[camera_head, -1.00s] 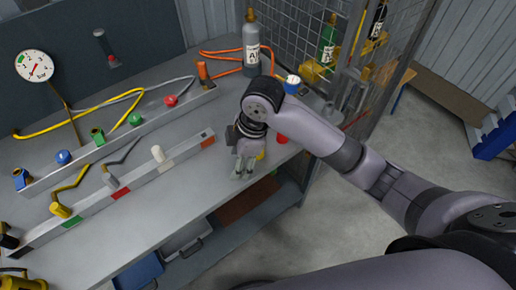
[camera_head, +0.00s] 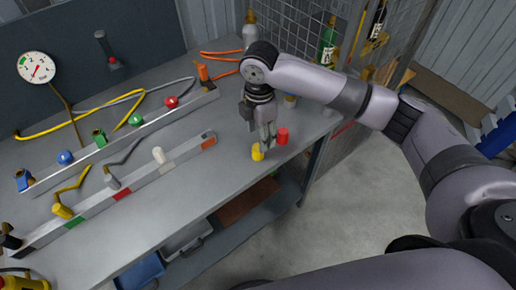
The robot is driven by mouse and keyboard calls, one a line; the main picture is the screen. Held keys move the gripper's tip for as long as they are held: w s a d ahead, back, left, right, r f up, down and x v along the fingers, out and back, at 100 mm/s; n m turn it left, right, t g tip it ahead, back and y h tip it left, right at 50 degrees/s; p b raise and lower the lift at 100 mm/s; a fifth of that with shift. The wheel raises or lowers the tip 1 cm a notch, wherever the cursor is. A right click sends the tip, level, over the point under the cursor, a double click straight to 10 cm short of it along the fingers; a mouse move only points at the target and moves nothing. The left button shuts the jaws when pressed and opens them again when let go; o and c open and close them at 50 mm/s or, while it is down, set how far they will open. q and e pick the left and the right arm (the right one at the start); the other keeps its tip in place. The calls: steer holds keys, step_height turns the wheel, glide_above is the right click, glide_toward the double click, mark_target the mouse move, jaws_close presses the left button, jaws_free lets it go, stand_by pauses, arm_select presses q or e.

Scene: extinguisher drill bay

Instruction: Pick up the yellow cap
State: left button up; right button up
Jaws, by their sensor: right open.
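The yellow cap (camera_head: 258,152) stands on the grey bench top near its front right edge. A red cap (camera_head: 283,136) stands just to its right and a little farther back. My right gripper (camera_head: 268,142) points down over the bench, its open fingertips close beside the yellow cap, between it and the red cap. I cannot tell whether a fingertip touches either cap. The jaws look empty. My left gripper is not in view.
The bench (camera_head: 190,190) is clear in front of the rail with coloured blocks (camera_head: 122,194). Behind it is a rail with coloured valves (camera_head: 136,118). A pressure gauge (camera_head: 36,67) stands at the left. A mesh cage (camera_head: 300,35) with bottles stands behind my right arm.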

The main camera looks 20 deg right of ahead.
step_height(320, 180, down, 3)
steer(key=shift+f, duration=0.1)
steer(key=shift+w+f+p, duration=0.2)
steer(key=shift+f+p, duration=0.1)
steer(key=shift+f, duration=1.05)
steer(key=shift+w+f+p, duration=0.2)
steer(key=shift+f+p, duration=0.1)
steer(key=shift+f, duration=1)
steer(key=shift+c, duration=0.3)
steer(key=c, duration=0.9)
steer(key=shift+r, duration=0.1)
step_height(320, 180, up, 20)
steer(key=b, duration=0.1)
steer(key=shift+a, duration=0.1)
